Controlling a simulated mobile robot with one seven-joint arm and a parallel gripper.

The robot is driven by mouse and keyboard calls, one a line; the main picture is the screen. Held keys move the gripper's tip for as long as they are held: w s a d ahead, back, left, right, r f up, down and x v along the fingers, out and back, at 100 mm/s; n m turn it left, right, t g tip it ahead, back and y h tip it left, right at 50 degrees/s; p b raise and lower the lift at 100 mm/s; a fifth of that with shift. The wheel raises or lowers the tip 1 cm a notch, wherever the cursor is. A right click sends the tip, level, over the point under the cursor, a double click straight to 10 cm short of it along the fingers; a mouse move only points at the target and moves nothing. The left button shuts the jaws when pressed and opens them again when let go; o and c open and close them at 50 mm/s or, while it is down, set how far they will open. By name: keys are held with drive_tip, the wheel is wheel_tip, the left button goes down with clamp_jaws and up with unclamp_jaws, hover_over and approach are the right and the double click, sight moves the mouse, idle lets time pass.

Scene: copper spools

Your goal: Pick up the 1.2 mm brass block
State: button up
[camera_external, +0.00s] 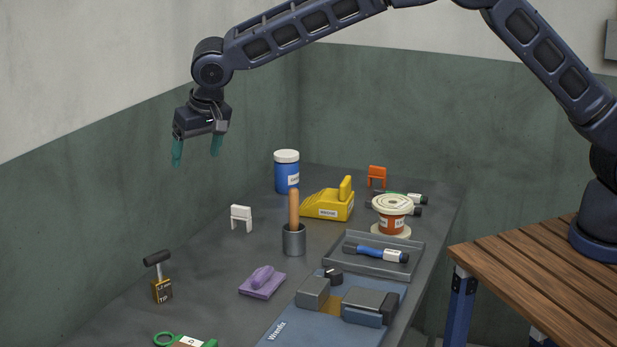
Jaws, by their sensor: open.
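A small brass-coloured block (162,291) with dark markings stands at the lower left of the grey bench; its print is too small to read. A black T-shaped handle (157,259) on a pale stem rises from it. My gripper (196,157) is open and empty, with two teal fingers pointing down. It hangs high above the bench, well above the block in the picture and apart from everything.
A grey cup (294,241) holds a wooden handle.

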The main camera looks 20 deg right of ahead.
approach(163, 252)
drive_tip(key=shift+n, duration=0.4)
drive_tip(key=x, duration=1)
drive_tip(key=shift+w+f, duration=0.3)
drive_tip(key=shift+c, duration=0.5)
drive_tip(key=c, duration=1.4)
clamp_jaws()
drive_tip(key=shift+r, duration=0.15)
